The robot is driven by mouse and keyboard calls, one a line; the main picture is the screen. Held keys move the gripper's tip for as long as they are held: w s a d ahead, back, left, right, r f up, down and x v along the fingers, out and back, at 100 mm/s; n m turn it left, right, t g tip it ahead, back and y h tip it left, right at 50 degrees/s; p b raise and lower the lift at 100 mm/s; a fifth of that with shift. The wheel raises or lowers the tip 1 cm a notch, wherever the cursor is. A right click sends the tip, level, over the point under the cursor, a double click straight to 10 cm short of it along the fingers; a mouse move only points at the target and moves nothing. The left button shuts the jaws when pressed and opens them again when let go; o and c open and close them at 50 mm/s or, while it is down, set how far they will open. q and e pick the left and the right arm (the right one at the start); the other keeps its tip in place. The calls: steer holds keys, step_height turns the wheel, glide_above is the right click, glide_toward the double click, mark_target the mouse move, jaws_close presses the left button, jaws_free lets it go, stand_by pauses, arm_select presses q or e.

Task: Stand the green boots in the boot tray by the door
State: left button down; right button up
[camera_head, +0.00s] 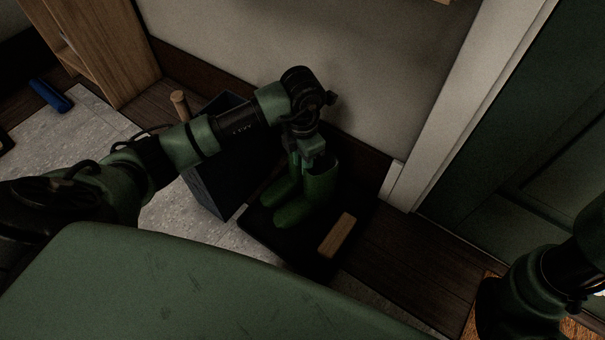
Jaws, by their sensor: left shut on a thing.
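The green boots (319,190) are upright in the black boot tray (268,232), side by side, toes toward the lower left. My left gripper (309,158) reaches down from above and is shut on the boots at their upper shafts. The arm hides part of the left boot's top, and I cannot tell whether the soles press on the tray floor. My right arm shows at the lower right, but its gripper is out of the picture.
A wooden block (337,235) lies at the tray's front right. A dark bin (212,182) with a wooden handle stands left of the tray. The green door (520,150) is at the right, with a brown mat (480,312) below. A blue object (50,96) lies at the far left.

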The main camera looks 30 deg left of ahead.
mark_target(296, 179)
arm_select(q)
step_height(296, 179, down, 4)
steer(key=shift+r+b, duration=0.2)
steer(key=shift+b, duration=0.85)
steer(key=shift+f, duration=0.15)
steer(key=c, duration=1.1)
jaws_free()
steer(key=shift+c, duration=0.2)
